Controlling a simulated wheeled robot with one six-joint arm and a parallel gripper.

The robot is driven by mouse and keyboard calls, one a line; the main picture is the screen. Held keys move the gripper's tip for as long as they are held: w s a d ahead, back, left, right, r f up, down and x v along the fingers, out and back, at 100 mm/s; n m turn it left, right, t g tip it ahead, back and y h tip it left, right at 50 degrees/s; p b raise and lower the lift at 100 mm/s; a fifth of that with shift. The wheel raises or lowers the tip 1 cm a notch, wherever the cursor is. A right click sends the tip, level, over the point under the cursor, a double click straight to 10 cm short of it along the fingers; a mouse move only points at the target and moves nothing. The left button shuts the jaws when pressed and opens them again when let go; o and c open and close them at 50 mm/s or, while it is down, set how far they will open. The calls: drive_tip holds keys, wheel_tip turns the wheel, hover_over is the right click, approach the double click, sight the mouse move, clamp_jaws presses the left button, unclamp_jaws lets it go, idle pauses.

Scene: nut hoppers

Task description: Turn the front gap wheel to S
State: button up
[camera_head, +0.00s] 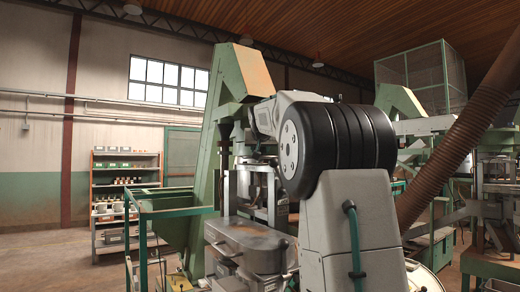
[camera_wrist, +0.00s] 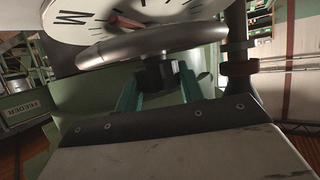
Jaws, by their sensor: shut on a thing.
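Behind the rim is a white dial face (camera_wrist: 100,28) with black marks, a letter that looks like M, and a red pointer (camera_wrist: 125,22). The S mark cannot be made out. A dark knob (camera_wrist: 157,74) sits just below the rim. My gripper (camera_wrist: 160,88) has its two teal fingers on either side of this knob and is shut on it. In the head view my arm hides the wheel and my gripper.
A green machine with a tall chute (camera_head: 207,150) stands at the centre, with green rails (camera_head: 143,230) in front. Shelves (camera_head: 126,185) stand at the back left. A brown hose (camera_head: 440,140) slopes down at the right. A box labelled FEEDER (camera_wrist: 25,112) shows in the wrist view.

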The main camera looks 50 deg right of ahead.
drive_tip(key=shift+w+a+m+g+h, duration=0.1)
drive_tip(key=shift+w+m+g+h, duration=0.05)
drive_tip(key=shift+m+g+h, duration=0.8)
drive_tip(key=m+g+h, duration=0.2)
drive_tip(key=m+g, duration=0.2)
drive_tip(key=g, duration=0.1)
drive_tip(key=shift+m, duration=0.35)
drive_tip(key=m+g, duration=0.5)
drive_tip(key=g, duration=0.1)
drive_tip(key=shift+f+m+g+y, duration=0.1)
drive_tip(key=shift+m+g+y, duration=0.25)
drive_tip(key=shift+m, duration=0.05)
drive_tip(key=o, duration=1)
drive_tip(key=shift+c, duration=0.2)
